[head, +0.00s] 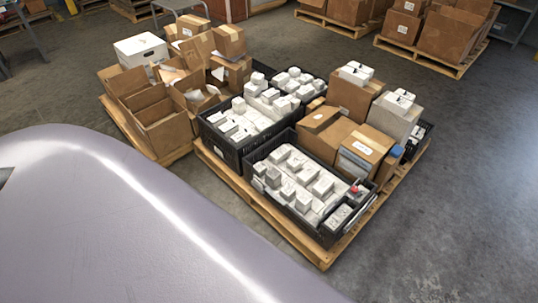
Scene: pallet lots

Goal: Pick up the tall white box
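Two boxes could be the tall white box, and I cannot tell which is meant. A white box (141,50) stands upright among open brown cartons on the left pallet. A pale grey-white box (394,118) stands at the right of the nearer pallet (274,216), with small white packages on top and brown cartons in front hiding its lower part. Neither gripper is in view.
Black crates (221,149) full of small white boxes fill the nearer pallet's left and front. Brown cartons (164,128) crowd the left pallet. More loaded pallets (433,57) stand at the back. The floor on the right (470,190) is clear.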

